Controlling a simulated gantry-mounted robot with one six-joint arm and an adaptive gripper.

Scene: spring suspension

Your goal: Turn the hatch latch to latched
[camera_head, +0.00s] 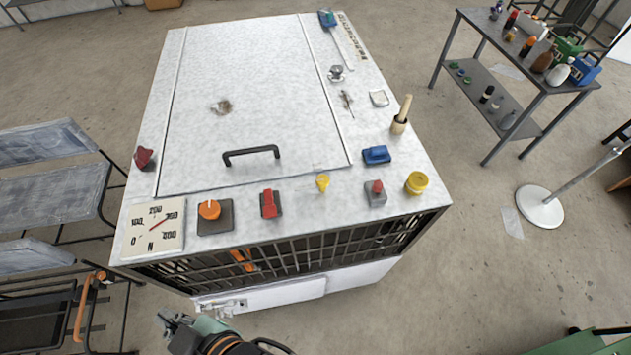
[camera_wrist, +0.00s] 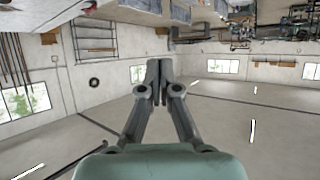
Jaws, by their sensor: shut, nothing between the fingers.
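The white cabinet top holds a large hatch panel (camera_head: 235,110) with a black bar handle (camera_head: 252,153) near its front edge. A small dark red piece (camera_head: 143,157) sits at the hatch's front left corner; it may be the latch, but I cannot tell its setting. A yellow knob-like piece (camera_head: 322,182) stands just in front of the hatch's front right corner. My gripper (camera_head: 166,320) is in front of the cabinet at the lower left, apart from all of these. In the wrist view my gripper (camera_wrist: 157,70) has its fingertips together, with nothing between them.
Along the front edge are a dial plate (camera_head: 153,228), an orange knob (camera_head: 209,209), a red switch (camera_head: 268,203), a red button (camera_head: 376,192) and a yellow cap (camera_head: 417,183). A wooden-handled tool (camera_head: 401,116) stands upright at right. Open floor surrounds the cabinet's right side.

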